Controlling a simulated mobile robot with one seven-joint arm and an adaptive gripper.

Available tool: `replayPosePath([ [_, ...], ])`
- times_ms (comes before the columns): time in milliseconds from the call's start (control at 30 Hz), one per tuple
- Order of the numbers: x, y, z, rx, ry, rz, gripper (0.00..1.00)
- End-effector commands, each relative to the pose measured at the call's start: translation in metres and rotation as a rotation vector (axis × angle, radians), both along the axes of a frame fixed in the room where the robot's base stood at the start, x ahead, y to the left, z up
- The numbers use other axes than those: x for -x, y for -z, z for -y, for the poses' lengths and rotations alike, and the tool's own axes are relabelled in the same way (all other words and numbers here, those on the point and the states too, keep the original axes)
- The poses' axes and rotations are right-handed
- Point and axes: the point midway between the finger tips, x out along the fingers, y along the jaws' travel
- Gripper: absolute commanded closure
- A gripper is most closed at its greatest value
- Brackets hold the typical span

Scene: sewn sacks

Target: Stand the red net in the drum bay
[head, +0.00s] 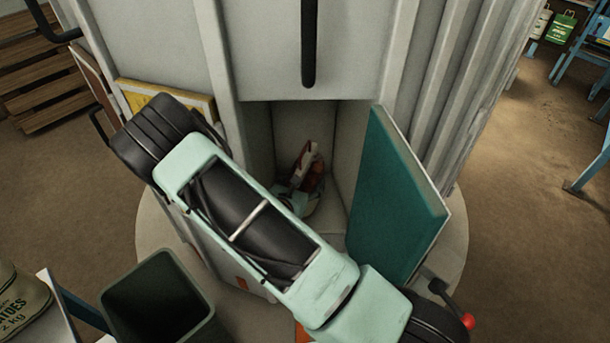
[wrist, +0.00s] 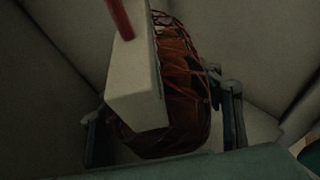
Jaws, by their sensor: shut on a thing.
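The red net (wrist: 180,85) is a dark red-orange mesh sack with a pale tag (wrist: 137,80) on it. In the wrist view it stands between the two fingers of my gripper (wrist: 165,125), which are shut on it. In the head view the red net (head: 316,182) is inside the drum bay (head: 305,130), a grey recess with pale walls. My gripper (head: 303,200) reaches into the bay there, and my arm covers the bay's lower left. The net looks roughly upright. Its underside is hidden, so I cannot tell whether it touches the bay floor.
A teal panel (head: 395,205) stands at the bay's right side. A black handle (head: 309,45) hangs above the opening. A dark bin (head: 155,300) and a potato sack (head: 22,300) are at the lower left. Open floor (head: 525,200) lies to the right.

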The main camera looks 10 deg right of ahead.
Motion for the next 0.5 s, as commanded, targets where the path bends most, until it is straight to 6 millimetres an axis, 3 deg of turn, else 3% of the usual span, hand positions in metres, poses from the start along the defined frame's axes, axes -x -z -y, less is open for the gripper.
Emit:
replayPosePath([
  [367, -0.0013, 0.0008, 0.0007, 0.001, 0.001, 0.007, 0.98],
  [400, 0.0002, 0.0034, 0.0001, -0.001, 0.000, 0.000, 0.38],
  [500, 0.0003, 0.0030, 0.0000, 0.000, 0.000, 0.000, 0.27],
])
